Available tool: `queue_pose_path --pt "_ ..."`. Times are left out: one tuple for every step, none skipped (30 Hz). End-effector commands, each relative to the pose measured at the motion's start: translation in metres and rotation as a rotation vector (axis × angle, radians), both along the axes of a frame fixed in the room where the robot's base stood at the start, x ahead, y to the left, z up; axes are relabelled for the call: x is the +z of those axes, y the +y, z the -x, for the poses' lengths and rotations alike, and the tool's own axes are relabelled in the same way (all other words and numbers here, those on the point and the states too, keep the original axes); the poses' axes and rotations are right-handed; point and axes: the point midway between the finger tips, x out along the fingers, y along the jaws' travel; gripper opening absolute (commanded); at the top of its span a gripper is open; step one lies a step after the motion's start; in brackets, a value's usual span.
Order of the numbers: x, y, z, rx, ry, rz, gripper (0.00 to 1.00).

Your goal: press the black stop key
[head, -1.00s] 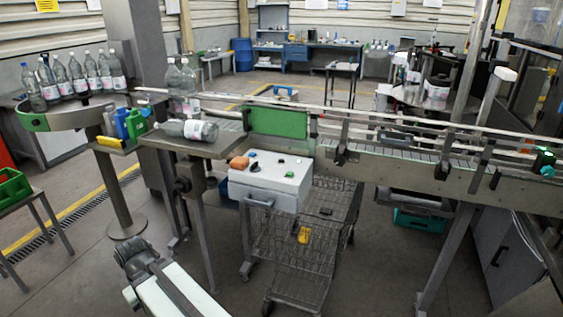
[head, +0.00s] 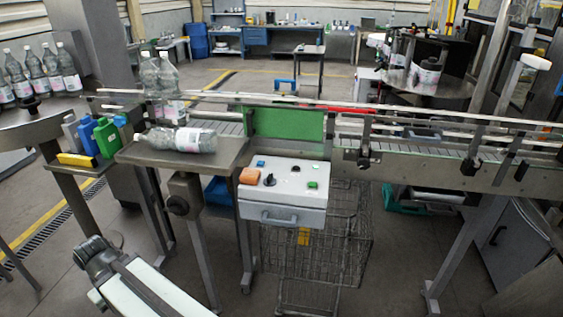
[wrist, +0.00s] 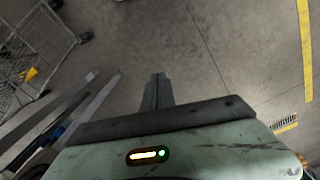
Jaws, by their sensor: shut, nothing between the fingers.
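A white control box (head: 282,213) stands in front of the conveyor, near the middle of the head view. Its sloping top carries a round black control (head: 269,180), a small blue button (head: 260,163), an orange block (head: 249,176) and a green button (head: 312,184). A small dark mark near the back of the top is too small to make out. I cannot tell for sure which control is the stop key. In the wrist view my gripper (wrist: 157,80) is shut and empty over bare floor, apart from the box. Its fingertips do not show in the head view.
A wire cart (head: 345,245) stands below and behind the box. A steel table with a lying bottle (head: 180,140) is just left of it. The conveyor with a green panel (head: 288,123) runs behind. Open floor lies in front of the box.

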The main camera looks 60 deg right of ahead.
Motion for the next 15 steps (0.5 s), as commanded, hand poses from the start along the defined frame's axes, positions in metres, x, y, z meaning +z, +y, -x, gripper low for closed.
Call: queue_pose_path --pt "0.000 0.000 0.000 0.000 0.000 0.000 0.00" --pt "0.000 0.000 0.000 0.000 0.000 0.000 0.00" --pt "0.000 0.000 0.000 0.000 0.000 0.000 0.00" --pt "0.000 0.000 0.000 0.000 0.000 0.000 0.00" --pt "0.000 0.000 0.000 0.000 0.000 0.000 0.00" --pt "0.000 0.000 0.000 0.000 0.000 0.000 0.00" --pt "0.000 0.000 0.000 0.000 0.000 0.000 0.00" --pt "0.000 0.000 0.000 0.000 0.000 0.000 0.00" --pt "0.000 0.000 0.000 0.000 0.000 0.000 0.00" --pt "0.001 0.000 0.000 0.000 0.000 0.000 0.00" --pt "0.004 0.000 0.000 0.000 0.000 0.000 0.00" --pt "0.011 0.000 -0.001 -0.001 -0.002 0.000 0.00" --pt "0.019 -0.001 -0.001 -0.001 -0.004 0.000 0.00" --pt "0.030 -0.001 -0.002 -0.002 -0.006 0.001 0.00" --pt "0.048 -0.002 -0.004 -0.004 -0.011 0.002 0.00"
